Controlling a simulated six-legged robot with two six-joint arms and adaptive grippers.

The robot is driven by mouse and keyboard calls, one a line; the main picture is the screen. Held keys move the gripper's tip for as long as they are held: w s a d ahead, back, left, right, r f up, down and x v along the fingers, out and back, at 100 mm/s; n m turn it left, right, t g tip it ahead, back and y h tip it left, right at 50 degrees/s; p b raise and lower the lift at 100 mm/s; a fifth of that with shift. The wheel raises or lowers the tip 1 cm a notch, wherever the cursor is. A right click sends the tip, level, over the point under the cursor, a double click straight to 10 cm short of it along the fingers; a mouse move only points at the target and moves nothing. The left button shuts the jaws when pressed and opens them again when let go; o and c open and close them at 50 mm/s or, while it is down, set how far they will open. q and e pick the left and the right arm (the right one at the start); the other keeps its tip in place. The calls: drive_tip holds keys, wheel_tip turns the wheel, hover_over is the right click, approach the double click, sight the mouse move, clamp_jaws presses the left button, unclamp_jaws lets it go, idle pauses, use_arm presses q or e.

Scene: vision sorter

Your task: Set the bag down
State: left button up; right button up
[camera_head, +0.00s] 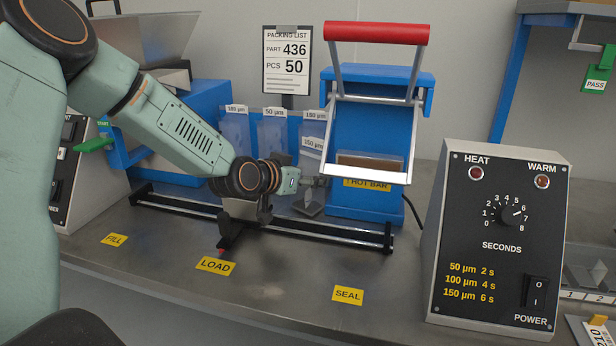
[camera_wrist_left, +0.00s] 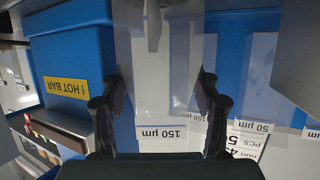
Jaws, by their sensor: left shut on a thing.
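A clear bag (camera_head: 311,160) with a 150 µm label stands near the middle of the head view, just left of the blue sealer. My left gripper (camera_head: 318,182) is shut on it near the sealer's left side, above the bench. In the left wrist view the fingers (camera_wrist_left: 160,105) are on either side of the translucent bag (camera_wrist_left: 160,85), whose label lies between them. The fingertips are small and partly hidden in the head view. My right gripper is not in view.
The blue sealer (camera_head: 376,115) has a red-handled lever. A rail (camera_head: 345,235) with a dark carriage (camera_head: 240,212) by the LOAD sign runs in front. Bag holders (camera_head: 272,130) stand behind. A control box (camera_head: 497,235) is at right. The front bench is clear around the SEAL sign (camera_head: 347,295).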

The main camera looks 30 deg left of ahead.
use_arm(q)
drive_tip(key=shift+w+f, duration=0.2)
drive_tip(key=shift+f, duration=0.1)
drive_tip(key=o, duration=0.9)
drive_tip(key=shift+w+d+f, duration=0.1)
drive_tip(key=shift+w, duration=0.05)
drive_tip(key=shift+s+r, duration=0.2)
drive_tip(key=shift+s, duration=0.05)
drive_tip(key=shift+w+r, duration=0.15)
drive_tip(key=shift+r, duration=0.05)
drive_tip(key=shift+p, duration=0.4)
drive_tip(key=p+v, duration=1.1)
drive_tip(key=p, duration=0.2)
drive_tip(key=shift+s+r, duration=0.2)
drive_tip(key=shift+s+p, duration=0.2)
drive_tip(key=shift+p, duration=0.2)
drive_tip(key=shift+c, duration=0.4)
